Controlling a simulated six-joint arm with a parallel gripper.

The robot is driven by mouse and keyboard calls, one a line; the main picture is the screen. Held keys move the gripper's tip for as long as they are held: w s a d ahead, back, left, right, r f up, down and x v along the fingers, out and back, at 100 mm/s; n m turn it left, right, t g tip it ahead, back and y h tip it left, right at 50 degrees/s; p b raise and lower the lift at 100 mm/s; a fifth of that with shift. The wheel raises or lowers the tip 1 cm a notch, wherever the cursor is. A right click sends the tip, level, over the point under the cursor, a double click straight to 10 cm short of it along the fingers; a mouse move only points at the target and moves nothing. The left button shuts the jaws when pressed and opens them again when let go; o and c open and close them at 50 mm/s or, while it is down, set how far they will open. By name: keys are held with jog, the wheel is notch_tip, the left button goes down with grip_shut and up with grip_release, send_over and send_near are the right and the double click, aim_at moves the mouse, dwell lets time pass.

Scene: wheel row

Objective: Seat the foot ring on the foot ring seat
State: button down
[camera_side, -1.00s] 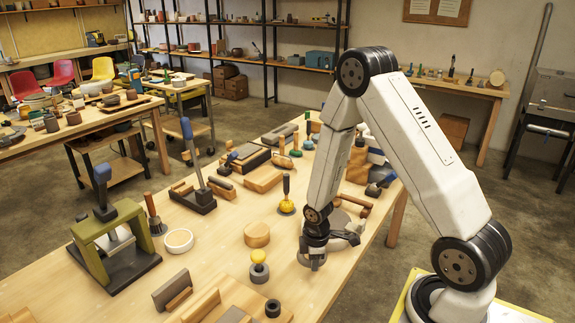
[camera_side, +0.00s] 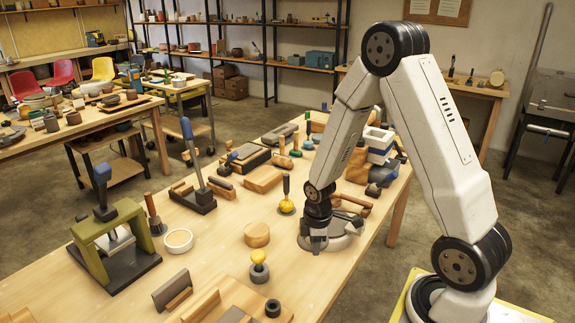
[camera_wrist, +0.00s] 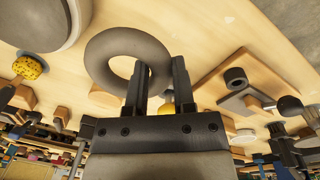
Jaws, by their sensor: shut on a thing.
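The foot ring (camera_wrist: 108,50) is a thick grey ring, close up in the wrist view. My gripper (camera_wrist: 160,68) is shut on one side of its rim, with one finger inside the hole and one outside. In the side view my gripper (camera_side: 316,246) points down, low over the near edge of a grey round plate (camera_side: 346,240). The ring is mostly hidden there. A large grey disc (camera_wrist: 42,22) shows at the top left of the wrist view, apart from the ring. I cannot tell for certain which part is the foot ring seat.
A wooden disc (camera_side: 257,235), a yellow-topped tool (camera_side: 259,258) and a small dark ring (camera_side: 272,308) stand to the left. A white ring-shaped dish (camera_side: 178,240) and a green press (camera_side: 112,245) are farther left. Blue and white blocks (camera_side: 379,142) stand behind my arm.

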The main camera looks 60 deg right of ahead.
jog(key=shift+d, duration=0.1)
jog(key=shift+m, duration=0.4)
jog(key=w+d+r, duration=0.1)
jog(key=d, duration=0.4)
jog(key=w+d+r, duration=0.1)
jog(key=d, duration=0.4)
jog(key=w+d+r, duration=0.1)
jog(key=d, duration=0.4)
jog(key=shift+w+d+r, duration=0.25)
jog(key=shift+d, duration=0.1)
jog(key=shift+f, duration=0.25)
jog(key=shift+f, duration=1.7)
jog(key=shift+f, duration=1.2)
dwell(2.5)
